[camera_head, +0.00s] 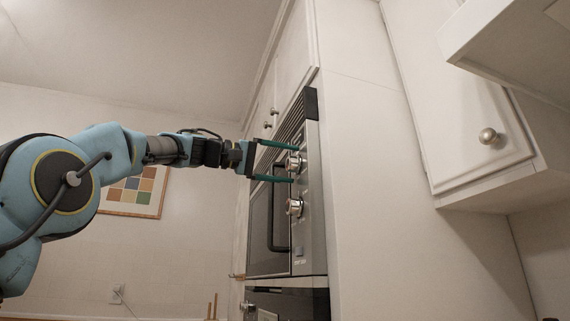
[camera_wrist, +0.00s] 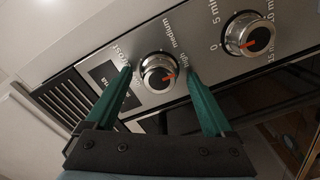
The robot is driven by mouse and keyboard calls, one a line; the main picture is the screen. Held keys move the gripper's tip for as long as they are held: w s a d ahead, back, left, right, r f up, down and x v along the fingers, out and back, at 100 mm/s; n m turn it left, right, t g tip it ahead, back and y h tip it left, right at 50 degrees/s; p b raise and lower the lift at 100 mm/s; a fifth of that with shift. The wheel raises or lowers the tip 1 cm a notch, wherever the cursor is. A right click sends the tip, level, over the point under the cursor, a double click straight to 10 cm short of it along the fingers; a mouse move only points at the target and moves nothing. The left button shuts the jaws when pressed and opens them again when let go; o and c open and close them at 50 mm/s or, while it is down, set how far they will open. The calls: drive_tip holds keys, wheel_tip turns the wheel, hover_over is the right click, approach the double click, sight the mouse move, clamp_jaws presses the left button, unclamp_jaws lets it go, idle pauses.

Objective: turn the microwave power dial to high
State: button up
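The microwave (camera_head: 269,222) is built into the tall cabinet and has two round silver dials. The power dial (camera_wrist: 158,72) is the upper one in the head view (camera_head: 295,163). In the wrist view the words medium and high are printed beside it, and its red mark sits on its right side, near the word high. My gripper (camera_head: 294,165) is open, its two green fingers apart, one on each side of the power dial. In the wrist view the fingertips (camera_wrist: 160,72) flank the dial with visible gaps; whether either touches it is unclear.
The timer dial (camera_head: 294,207) sits below the power dial and shows at upper right in the wrist view (camera_wrist: 248,34). The dark door handle (camera_head: 277,222) is left of the dials. A vent grille (camera_head: 291,122) lies above. A white cabinet (camera_head: 480,135) juts out at right.

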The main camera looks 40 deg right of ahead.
drive_tip(key=shift+a, duration=0.1)
drive_tip(key=b+v, duration=0.2)
drive_tip(key=v, duration=0.8)
drive_tip(key=shift+w+a+b, duration=0.15)
drive_tip(key=shift+a+b, duration=0.15)
